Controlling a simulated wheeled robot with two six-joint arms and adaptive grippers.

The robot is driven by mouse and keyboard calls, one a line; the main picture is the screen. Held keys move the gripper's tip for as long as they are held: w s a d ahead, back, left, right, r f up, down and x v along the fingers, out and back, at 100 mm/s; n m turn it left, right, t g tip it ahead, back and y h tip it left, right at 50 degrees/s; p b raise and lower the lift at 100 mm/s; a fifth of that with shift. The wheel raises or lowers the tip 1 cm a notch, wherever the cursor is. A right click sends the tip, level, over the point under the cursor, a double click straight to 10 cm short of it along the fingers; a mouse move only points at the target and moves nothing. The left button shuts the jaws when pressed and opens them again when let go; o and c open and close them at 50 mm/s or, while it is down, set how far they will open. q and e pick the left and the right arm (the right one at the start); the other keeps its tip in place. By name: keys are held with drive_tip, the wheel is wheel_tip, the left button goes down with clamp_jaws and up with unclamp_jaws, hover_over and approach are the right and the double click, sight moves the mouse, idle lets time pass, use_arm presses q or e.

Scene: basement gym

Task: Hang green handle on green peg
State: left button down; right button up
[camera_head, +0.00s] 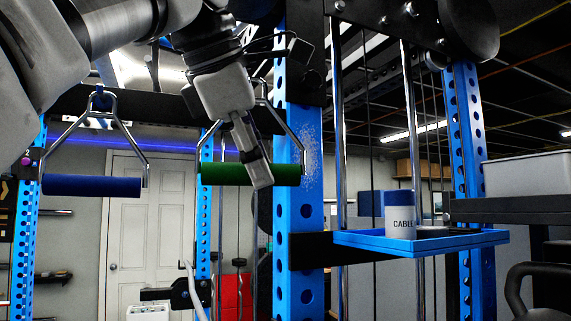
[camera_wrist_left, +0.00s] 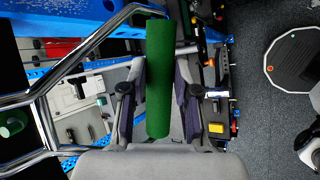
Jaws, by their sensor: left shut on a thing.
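The green handle (camera_head: 222,174) has a green foam grip and a metal frame, and hangs level beside the blue upright. My left gripper (camera_head: 255,165) is shut on its grip. In the left wrist view the green grip (camera_wrist_left: 159,75) lies between the two fingers of my left gripper (camera_wrist_left: 160,100), with the metal frame to the left. The top of the frame is near the dark crossbar, partly behind my gripper. My right gripper is not in view.
A blue handle (camera_head: 92,186) hangs from the dark crossbar at left. A blue tray (camera_head: 450,241) with a container labelled CABLE (camera_head: 400,208) sits right of the blue upright (camera_head: 313,200). The upright stands close beside the green handle. A white door (camera_head: 130,225) is behind.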

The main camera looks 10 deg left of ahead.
use_arm(q)
drive_tip(key=w+a+p, duration=0.3)
drive_tip(key=shift+w, duration=0.15)
drive_tip(key=w+p, duration=0.1)
drive_tip(key=w+a+f+p, duration=0.1)
drive_tip(key=w+a+p, duration=0.1)
drive_tip(key=w, duration=0.1)
drive_tip(key=shift+a+f, duration=0.1)
drive_tip(key=shift+f, duration=0.15)
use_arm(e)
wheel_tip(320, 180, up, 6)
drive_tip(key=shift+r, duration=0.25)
use_arm(q)
drive_tip(key=shift+s, duration=0.15)
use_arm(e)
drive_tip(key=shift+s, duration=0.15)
